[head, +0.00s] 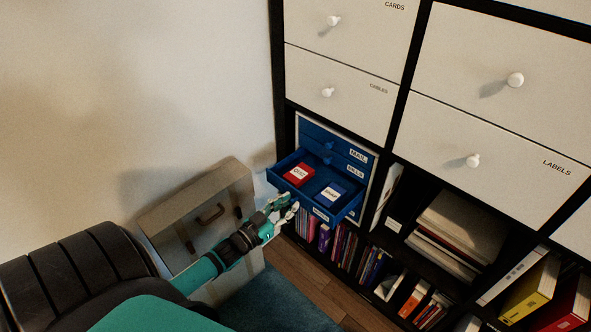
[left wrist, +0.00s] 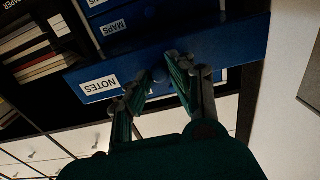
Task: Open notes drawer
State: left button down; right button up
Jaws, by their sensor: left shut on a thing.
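The notes drawer (head: 345,211) is blue and stands pulled out from the blue drawer unit (head: 312,131). Its front and white NOTES label also show upside down in the left wrist view (left wrist: 228,52). Inside lie a red box (head: 299,175) and a blue box (head: 332,193), each with a white label. My left gripper (head: 290,209) is at the drawer's front; in the left wrist view its fingers (left wrist: 160,74) are shut at the middle of that front, on the drawer's knob, which they mostly hide. My right gripper is in neither view.
A grey case (head: 180,217) with a brown handle stands left of the drawer, close beside my left arm. White drawers (head: 340,75) with round knobs are above. Books (head: 372,265) fill the shelf below. Stacked books (head: 455,228) lie to the right.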

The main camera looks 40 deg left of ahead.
pick_arm(q)
jog(key=c, duration=1.2)
grip_release()
jog(key=s+a, duration=0.1)
jog(key=s, duration=1.1)
